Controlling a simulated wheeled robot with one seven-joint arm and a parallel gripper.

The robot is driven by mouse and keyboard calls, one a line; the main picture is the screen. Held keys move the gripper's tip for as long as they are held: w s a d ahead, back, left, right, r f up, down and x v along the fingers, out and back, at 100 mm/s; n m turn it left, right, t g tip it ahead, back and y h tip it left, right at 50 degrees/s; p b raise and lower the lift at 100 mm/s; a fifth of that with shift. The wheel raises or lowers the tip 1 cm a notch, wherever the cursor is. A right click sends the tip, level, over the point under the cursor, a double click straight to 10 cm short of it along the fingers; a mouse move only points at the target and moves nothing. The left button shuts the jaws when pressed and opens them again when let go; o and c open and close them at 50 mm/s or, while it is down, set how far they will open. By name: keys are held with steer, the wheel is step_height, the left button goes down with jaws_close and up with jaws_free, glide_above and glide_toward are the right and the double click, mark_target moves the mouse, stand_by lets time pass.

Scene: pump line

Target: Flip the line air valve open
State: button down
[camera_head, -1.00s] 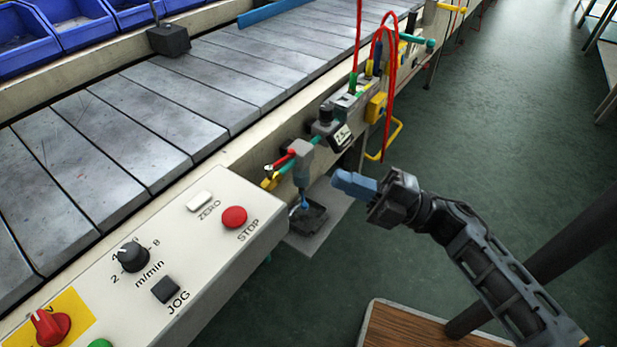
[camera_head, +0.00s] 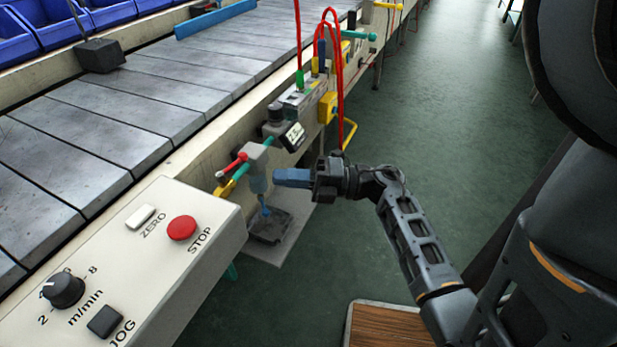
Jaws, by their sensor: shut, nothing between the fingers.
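The air line fittings hang along the conveyor's side rail. A red lever (camera_head: 231,166) sits at the left of a grey block (camera_head: 255,158) with a pale blue bowl below. A yellow part (camera_head: 224,187) and a teal pipe piece sit beside it. I cannot tell for sure which part is the line air valve, though the red lever looks like a valve handle. My gripper (camera_head: 280,176) has blue fingers, shut and empty, pointing left. In the picture its tips are just right of the bowl; I cannot tell whether they touch it.
A control panel (camera_head: 140,250) with a red STOP button (camera_head: 181,228) stands at front left. A dark display unit (camera_head: 284,131), red hoses (camera_head: 338,80) and a yellow fitting (camera_head: 327,107) lie beyond the block. A dark tray (camera_head: 270,226) is below. Green floor (camera_head: 440,130) is open at right.

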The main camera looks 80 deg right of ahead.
mark_target(248, 157)
steer(key=shift+w+d+r, duration=0.2)
steer(key=shift+w+d, duration=0.05)
steer(key=shift+w, duration=0.65)
steer(key=shift+w+d+r, duration=0.15)
steer(key=shift+w+d, duration=0.15)
steer(key=shift+w, duration=0.65)
steer(key=shift+w+d+r, duration=0.2)
steer(key=shift+w+d, duration=0.05)
steer(key=shift+w, duration=0.65)
steer(key=shift+w, duration=0.1)
steer(key=shift+w+d+r+p, duration=0.15)
steer(key=shift+w+d+p, duration=0.25)
steer(key=shift+w+d, duration=0.4)
steer(key=shift+w+a, duration=0.1)
steer(key=shift+a, duration=0.05)
